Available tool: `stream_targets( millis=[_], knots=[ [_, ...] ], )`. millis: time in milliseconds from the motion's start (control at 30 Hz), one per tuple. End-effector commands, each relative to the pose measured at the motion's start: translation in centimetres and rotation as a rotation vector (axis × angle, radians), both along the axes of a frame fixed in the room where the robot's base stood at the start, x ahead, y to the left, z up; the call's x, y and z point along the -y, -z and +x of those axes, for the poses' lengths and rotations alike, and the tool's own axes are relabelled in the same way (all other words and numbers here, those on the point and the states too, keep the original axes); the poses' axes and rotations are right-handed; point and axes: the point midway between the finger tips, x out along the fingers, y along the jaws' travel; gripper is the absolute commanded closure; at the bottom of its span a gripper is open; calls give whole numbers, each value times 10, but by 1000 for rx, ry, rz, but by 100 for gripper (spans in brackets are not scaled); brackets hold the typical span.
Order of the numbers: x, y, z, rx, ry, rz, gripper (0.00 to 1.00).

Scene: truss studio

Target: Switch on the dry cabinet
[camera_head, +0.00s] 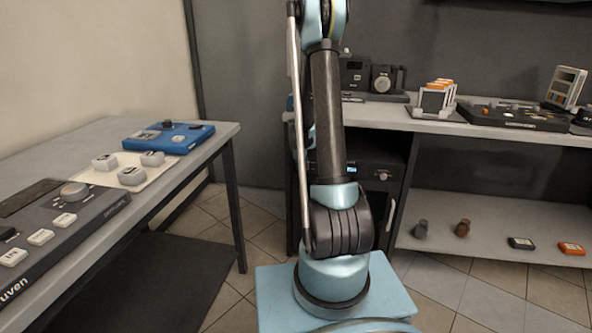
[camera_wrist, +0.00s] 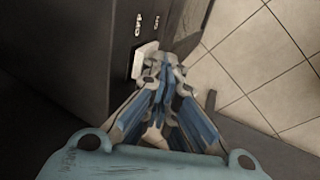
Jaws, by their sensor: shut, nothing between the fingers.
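The dry cabinet (camera_head: 398,172) is a dark box under the back counter, partly hidden behind my arm. A small lit blue display (camera_head: 352,169), a round knob (camera_head: 383,176) and a pale upright handle (camera_head: 391,214) show on its front. In the wrist view, a dark front, apparently the cabinet (camera_wrist: 95,45), fills the upper left. The head view hides my gripper behind my arm.
A grey table (camera_head: 226,130) at left carries a blue device (camera_head: 168,137) and control panels. The back counter (camera_head: 383,115) holds cameras and a card rack (camera_head: 435,98). A low shelf (camera_head: 490,235) holds small items. Tiled floor (camera_head: 480,295) is clear at right.

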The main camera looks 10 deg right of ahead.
Motion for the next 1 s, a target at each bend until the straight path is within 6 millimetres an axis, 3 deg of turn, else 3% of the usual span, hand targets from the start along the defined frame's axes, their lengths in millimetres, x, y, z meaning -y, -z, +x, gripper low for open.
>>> stream_targets(
  millis=[1000],
  knots=[
    [2,-16,-1,0,2,0,100]
  ],
)
